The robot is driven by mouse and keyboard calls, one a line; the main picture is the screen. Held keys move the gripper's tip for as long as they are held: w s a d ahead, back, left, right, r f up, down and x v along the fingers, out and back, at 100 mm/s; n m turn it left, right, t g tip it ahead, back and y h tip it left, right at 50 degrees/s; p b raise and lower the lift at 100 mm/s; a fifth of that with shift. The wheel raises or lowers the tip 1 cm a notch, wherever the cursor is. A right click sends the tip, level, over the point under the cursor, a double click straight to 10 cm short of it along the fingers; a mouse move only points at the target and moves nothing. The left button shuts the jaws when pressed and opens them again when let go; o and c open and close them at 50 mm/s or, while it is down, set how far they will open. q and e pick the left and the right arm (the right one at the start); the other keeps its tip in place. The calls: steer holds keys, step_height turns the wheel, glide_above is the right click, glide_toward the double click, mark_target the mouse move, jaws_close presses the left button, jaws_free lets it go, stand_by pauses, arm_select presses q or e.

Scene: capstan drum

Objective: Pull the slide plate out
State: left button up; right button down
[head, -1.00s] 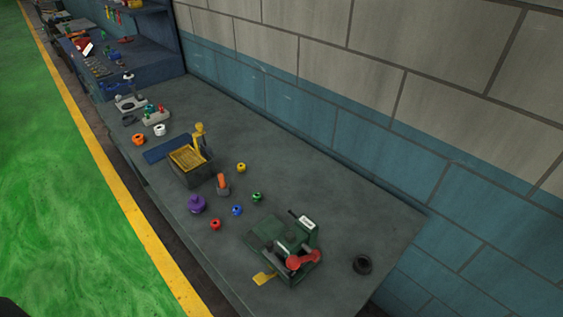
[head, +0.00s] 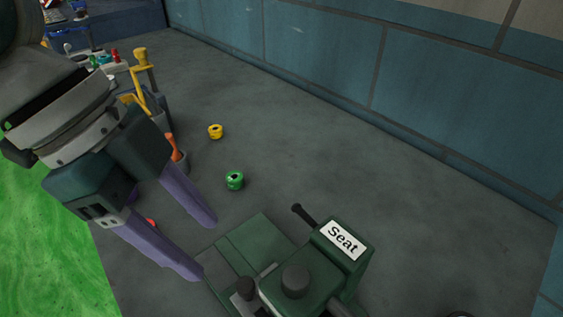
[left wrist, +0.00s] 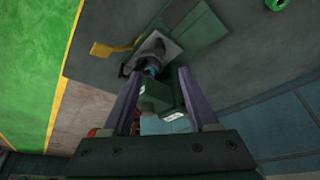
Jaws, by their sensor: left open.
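A green fixture (head: 255,245) with a block labelled "Seat" (head: 342,239) stands on the grey bench at the bottom of the head view. Its lower part is cut off there. In the left wrist view the fixture (left wrist: 200,28) shows with a yellow tab (left wrist: 110,48) sticking out at its edge, which looks like the slide plate's handle. My left gripper (head: 207,248) is open, its two purple fingers pointing toward the fixture. In the left wrist view the open fingers (left wrist: 158,73) have part of the fixture between them in the picture; contact cannot be told. The tab is out of the head view.
A green ring (head: 234,180) and a yellow ring (head: 215,131) lie on the bench (head: 330,140) behind the fixture. An orange-handled piece (head: 174,147) and a yellow part (head: 141,80) stand near my left arm. The blue wall (head: 440,90) bounds the bench at the back.

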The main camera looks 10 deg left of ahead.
mark_target(245, 284)
arm_select(q)
steer(key=b+x, duration=0.1)
steer(key=x, duration=0.9)
jaws_close()
stand_by(1.3)
